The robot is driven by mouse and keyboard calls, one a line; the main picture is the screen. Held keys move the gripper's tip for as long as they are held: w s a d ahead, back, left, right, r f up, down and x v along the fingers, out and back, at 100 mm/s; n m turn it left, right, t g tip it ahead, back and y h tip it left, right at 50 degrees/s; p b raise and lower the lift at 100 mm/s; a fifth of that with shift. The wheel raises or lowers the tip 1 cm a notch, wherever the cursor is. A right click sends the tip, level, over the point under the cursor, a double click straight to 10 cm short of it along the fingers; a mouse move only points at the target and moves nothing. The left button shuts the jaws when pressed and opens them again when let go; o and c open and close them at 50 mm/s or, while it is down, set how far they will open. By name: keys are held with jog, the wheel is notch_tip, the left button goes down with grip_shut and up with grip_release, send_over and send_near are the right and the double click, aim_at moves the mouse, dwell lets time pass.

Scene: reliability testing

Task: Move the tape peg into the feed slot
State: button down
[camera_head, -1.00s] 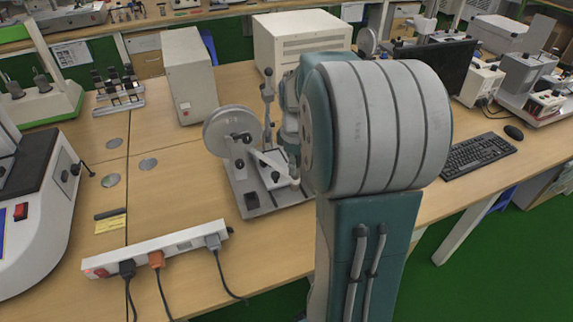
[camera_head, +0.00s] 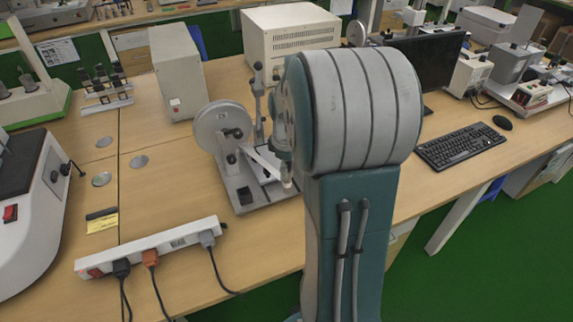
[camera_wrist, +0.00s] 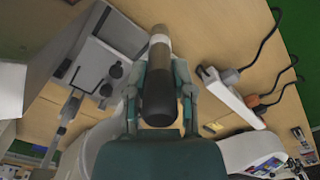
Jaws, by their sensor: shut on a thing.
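In the wrist view, my gripper (camera_wrist: 159,72) is shut on the tape peg (camera_wrist: 158,98), a dark cylinder with a pale band and brownish far end. The peg points away from the wrist, between the two teal fingers. The tape machine with a grey reel (camera_head: 220,128) stands on the table in the head view, left of my arm. Its grey plate with dark knobs (camera_wrist: 103,70) lies to the left of the peg in the wrist view. I cannot make out the feed slot for certain.
A white power strip (camera_head: 150,248) with plugged cables lies near the table's front edge. A beige box (camera_head: 290,38) and a narrow box (camera_head: 176,75) stand behind the machine. A keyboard (camera_head: 460,147) is at right.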

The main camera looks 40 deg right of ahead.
aim_at(287, 182)
jog(key=shift+f, duration=2.3)
jog(key=shift+s, duration=0.1)
